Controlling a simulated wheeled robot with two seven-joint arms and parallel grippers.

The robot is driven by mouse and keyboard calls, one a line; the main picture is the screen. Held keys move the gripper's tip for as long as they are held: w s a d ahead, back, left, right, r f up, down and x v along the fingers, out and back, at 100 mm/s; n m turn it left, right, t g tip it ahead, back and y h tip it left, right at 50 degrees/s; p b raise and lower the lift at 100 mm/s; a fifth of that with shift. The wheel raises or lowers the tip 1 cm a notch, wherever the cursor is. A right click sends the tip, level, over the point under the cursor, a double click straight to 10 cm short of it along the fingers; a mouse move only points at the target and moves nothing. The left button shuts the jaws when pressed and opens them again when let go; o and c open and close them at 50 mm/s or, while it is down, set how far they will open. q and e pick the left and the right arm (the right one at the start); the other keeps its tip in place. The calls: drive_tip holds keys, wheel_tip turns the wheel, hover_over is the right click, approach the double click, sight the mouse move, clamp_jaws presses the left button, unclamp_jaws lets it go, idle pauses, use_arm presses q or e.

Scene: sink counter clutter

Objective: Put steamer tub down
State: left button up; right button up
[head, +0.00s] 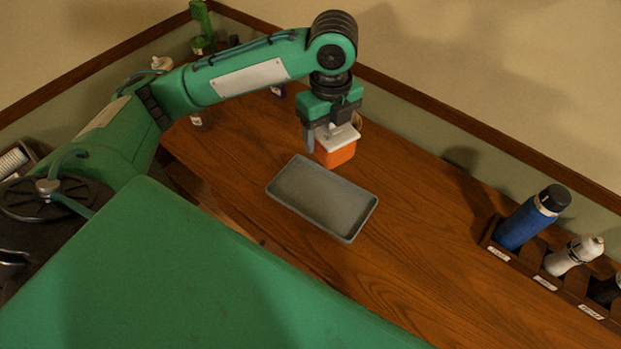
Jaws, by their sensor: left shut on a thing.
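The steamer tub looks to be the orange tub with a white top (337,156), just behind the grey tray. My left gripper (331,138) reaches down from above and is shut on the tub. I cannot tell whether the tub touches the counter or hangs a little above it. Its top is partly hidden by the gripper. My right gripper does not show.
An empty grey tray (346,237) lies on the wooden counter (430,245) in front of the tub. A labelled rack (518,270) at the right holds a blue bottle (525,222) and a white bottle (573,256). The counter between tray and rack is clear.

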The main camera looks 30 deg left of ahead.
use_arm(q)
drive_tip(key=shift+a, duration=0.2)
drive_tip(key=shift+a+f, duration=0.1)
drive_tip(key=shift+f, duration=0.2)
drive_tip(key=p, duration=0.2)
approach(321, 198)
drive_tip(key=shift+f, duration=0.7)
wheel_tip(321, 198, down, 4)
drive_tip(key=shift+r+p, duration=0.15)
drive_tip(key=shift+p, duration=0.15)
drive_tip(key=o, duration=1.2)
